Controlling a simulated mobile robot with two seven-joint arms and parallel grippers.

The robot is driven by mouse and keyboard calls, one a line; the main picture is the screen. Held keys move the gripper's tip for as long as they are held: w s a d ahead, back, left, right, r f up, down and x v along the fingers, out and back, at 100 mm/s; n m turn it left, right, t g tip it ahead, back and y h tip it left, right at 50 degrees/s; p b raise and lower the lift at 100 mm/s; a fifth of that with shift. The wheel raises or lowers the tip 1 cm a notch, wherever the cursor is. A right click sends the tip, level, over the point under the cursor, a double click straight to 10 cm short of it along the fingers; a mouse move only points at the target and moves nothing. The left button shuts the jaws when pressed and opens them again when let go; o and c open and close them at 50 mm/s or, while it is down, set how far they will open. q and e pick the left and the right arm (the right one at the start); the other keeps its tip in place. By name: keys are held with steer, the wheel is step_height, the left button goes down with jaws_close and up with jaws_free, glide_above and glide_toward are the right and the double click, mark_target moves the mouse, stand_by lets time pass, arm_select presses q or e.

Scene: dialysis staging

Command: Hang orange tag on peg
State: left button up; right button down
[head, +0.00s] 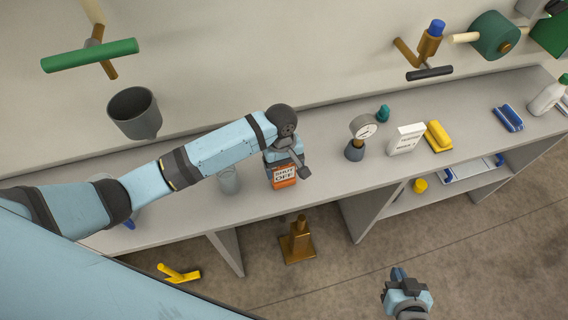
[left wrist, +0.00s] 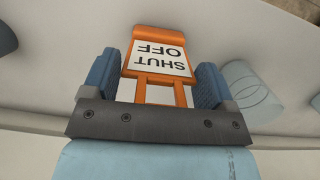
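The orange tag (head: 283,177), with a white "SHUT OFF" label, is upright at the front of the grey shelf. My left gripper (head: 285,150) is over its upper end. In the left wrist view, the tag (left wrist: 160,52) lies between my two blue fingers (left wrist: 157,88), its narrow handle loop towards the palm. The fingers are wide apart, with gaps beside the loop; contact with the wider label part is unclear. My right gripper (head: 400,278) is low at the bottom right, away from the shelf; its opening is unclear. Wall pegs show, including a cream one (head: 464,38); which is the task's is unclear.
A clear cup (head: 229,181) stands left of the tag. A gauge (head: 361,133), a white box (head: 406,139) and a yellow item (head: 437,136) stand to the right. A grey bucket (head: 135,112) and green bar (head: 90,55) are at the wall.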

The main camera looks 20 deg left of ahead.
arm_select(q)
steer(key=shift+o, duration=1.3)
steer(key=shift+w+a, duration=0.1)
steer(key=shift+w, duration=0.05)
steer(key=shift+r, duration=0.15)
step_height(320, 180, up, 14)
steer(key=a+b, duration=0.1)
steer(key=shift+w+a+f+b, duration=0.15)
steer(key=shift+w+f+b, duration=0.05)
steer(key=shift+w+b, duration=0.25)
